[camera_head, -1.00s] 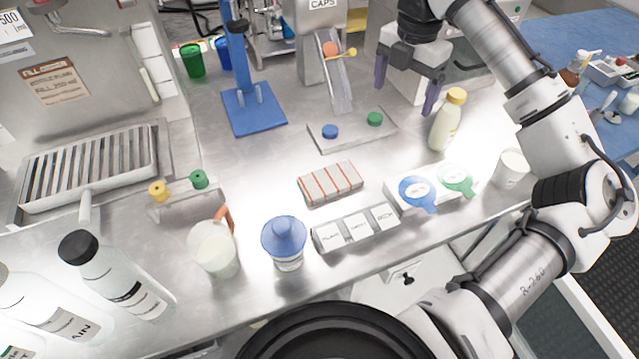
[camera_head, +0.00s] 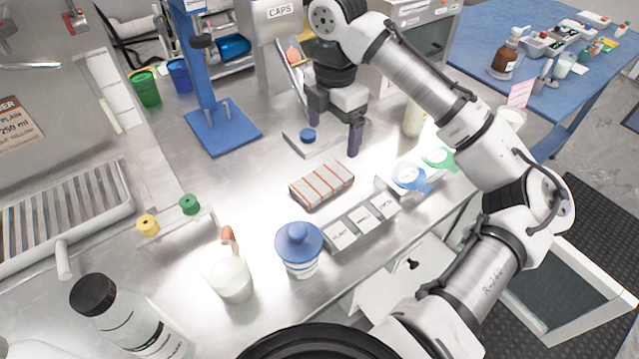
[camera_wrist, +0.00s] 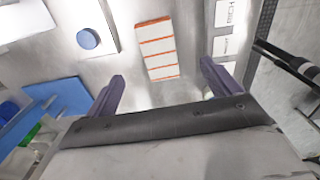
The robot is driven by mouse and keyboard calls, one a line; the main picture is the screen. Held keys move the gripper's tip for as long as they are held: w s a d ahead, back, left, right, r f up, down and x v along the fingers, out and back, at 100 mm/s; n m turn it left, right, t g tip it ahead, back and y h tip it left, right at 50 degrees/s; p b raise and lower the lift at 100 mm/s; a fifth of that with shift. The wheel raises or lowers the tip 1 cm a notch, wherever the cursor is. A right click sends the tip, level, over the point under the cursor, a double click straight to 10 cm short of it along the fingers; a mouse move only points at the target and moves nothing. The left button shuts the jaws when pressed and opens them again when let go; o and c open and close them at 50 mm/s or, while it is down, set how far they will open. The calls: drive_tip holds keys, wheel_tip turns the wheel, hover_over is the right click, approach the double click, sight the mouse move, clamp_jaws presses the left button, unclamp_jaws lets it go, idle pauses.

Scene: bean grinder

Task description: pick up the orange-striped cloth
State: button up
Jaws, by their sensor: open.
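The orange-striped cloth (camera_head: 322,186) is a folded grey block with orange stripes lying flat on the steel counter, near the middle of the head view. In the wrist view the cloth (camera_wrist: 157,48) lies ahead of the fingers, between their lines and nearer the right one. My gripper (camera_head: 333,140) is open and empty, above the counter and behind the cloth. Its two purple fingers (camera_wrist: 163,90) point toward the counter in the wrist view. The gripper does not touch the cloth.
A blue cap (camera_head: 308,136) sits on a plate behind the cloth. A labelled three-part block (camera_head: 360,222) and a blue-lidded jar (camera_head: 298,250) stand in front. A blue stand (camera_head: 222,130) is at back left.

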hover_over(330, 175)
drive_tip(key=f, duration=0.6)
drive_tip(key=shift+s+d+f, duration=0.1)
drive_tip(key=shift+s+f, duration=0.2)
drive_tip(key=shift+w+f+p, duration=0.15)
drive_tip(key=shift+f+p, duration=0.15)
drive_tip(key=shift+f, duration=1.05)
drive_tip(key=shift+w+f+p, duration=0.15)
drive_tip(key=shift+f+p, duration=0.15)
drive_tip(key=shift+f, duration=1.05)
drive_tip(key=shift+c, duration=0.3)
drive_tip(key=c, duration=1)
